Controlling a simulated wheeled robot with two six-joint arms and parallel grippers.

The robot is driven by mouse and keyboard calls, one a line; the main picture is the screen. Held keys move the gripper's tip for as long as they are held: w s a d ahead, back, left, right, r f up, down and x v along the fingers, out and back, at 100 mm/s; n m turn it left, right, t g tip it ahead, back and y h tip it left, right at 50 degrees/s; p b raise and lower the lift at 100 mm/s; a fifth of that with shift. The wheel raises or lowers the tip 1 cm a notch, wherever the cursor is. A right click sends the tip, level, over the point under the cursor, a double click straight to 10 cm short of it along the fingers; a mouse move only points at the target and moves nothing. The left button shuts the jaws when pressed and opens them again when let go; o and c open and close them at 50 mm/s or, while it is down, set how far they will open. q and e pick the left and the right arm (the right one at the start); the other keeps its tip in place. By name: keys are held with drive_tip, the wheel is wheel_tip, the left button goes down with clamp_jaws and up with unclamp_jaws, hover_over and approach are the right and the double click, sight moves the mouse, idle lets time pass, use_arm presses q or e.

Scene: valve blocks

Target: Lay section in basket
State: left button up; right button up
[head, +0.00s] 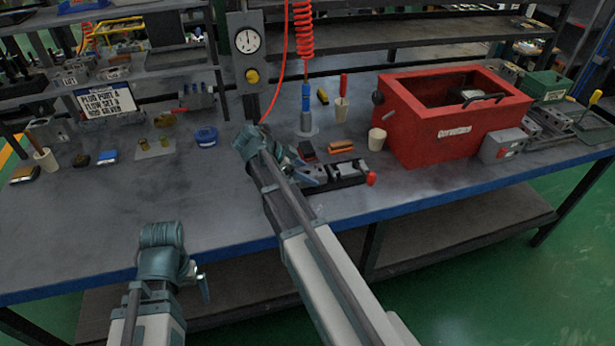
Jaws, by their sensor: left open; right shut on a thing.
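My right gripper (303,166) is at the middle of the bench, over a black clamp fixture (347,174) with a red knob. It is shut on a small grey piece (316,172), likely the section, mostly hidden by the gripper. I cannot tell whether the piece touches the fixture. My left gripper (201,282) is open and empty in front of the bench's front edge. No wire basket shows clearly. A red open-topped box (440,135) with a white label stands at the right, with something grey inside and a black handle.
A pale cup (377,139), an orange-topped block (340,147) and a grey box (502,146) stand near the red box. A gauge post (247,75) and red coiled hose (303,30) rise behind my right gripper. The bench's left front (90,220) is clear.

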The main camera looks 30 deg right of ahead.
clamp_jaws()
drive_tip(key=shift+r, duration=0.15)
drive_tip(key=shift+r+p, duration=0.6)
drive_tip(key=shift+p, duration=0.1)
wheel_tip(320, 180, up, 3)
drive_tip(key=p, duration=0.3)
drive_tip(key=shift+s+a+f, duration=0.15)
drive_tip(key=shift+s+a, duration=0.15)
drive_tip(key=shift+s, duration=0.3)
drive_tip(key=shift+s+a+f, duration=0.15)
drive_tip(key=shift+s+a, duration=0.15)
drive_tip(key=shift+s, duration=0.3)
drive_tip(key=s+a, duration=0.2)
drive_tip(key=s, duration=0.1)
drive_tip(key=s+a, duration=0.2)
drive_tip(key=s, duration=0.1)
drive_tip(key=s+a+r, duration=0.1)
drive_tip(key=s+a, duration=0.1)
drive_tip(key=s, duration=0.1)
drive_tip(key=shift+s+a, duration=0.15)
drive_tip(key=shift+s, duration=0.25)
drive_tip(key=shift+s+a+r+p, duration=0.1)
drive_tip(key=shift+s+a+p, duration=0.2)
drive_tip(key=shift+s+a, duration=0.3)
drive_tip(key=shift+s+d+r, duration=0.1)
